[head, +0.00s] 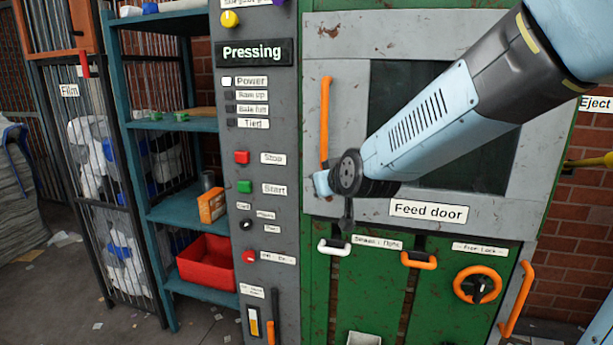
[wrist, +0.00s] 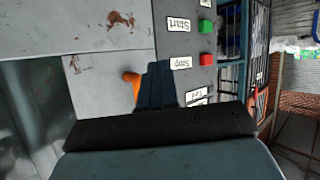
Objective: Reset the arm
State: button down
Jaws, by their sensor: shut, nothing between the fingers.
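My arm reaches in from the upper right in the head view, across the grey feed door (head: 448,55). My gripper (head: 347,222) hangs below the dark wrist joint, in front of the door's lower left. In the wrist view my gripper (wrist: 160,75) is shut and empty, its dark fingers pressed together. The door's upright orange handle (head: 325,120) stands above and left of the wrist joint. In the wrist view the end of an orange handle (wrist: 131,84) shows beside the fingers, partly hidden by them. I cannot tell whether they touch.
The grey control panel (head: 258,215) has a red Stop button (head: 242,157) and a green Start button (head: 244,187). Orange lower handles (head: 418,262) and an orange wheel (head: 478,285) sit below the door. A blue shelf (head: 182,213) with a red bin (head: 206,262) stands left.

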jog(key=s+d+r+m+g+h, duration=0.1)
jog(key=s+d+m+g+h, duration=0.3)
jog(key=s+d, duration=1.6)
jog(key=s+m+g, duration=0.1)
jog(key=s+g, duration=0.1)
jog(key=s, duration=0.2)
jog(key=shift+s+h, duration=0.15)
jog(key=shift+h, duration=0.15)
dwell(1.4)
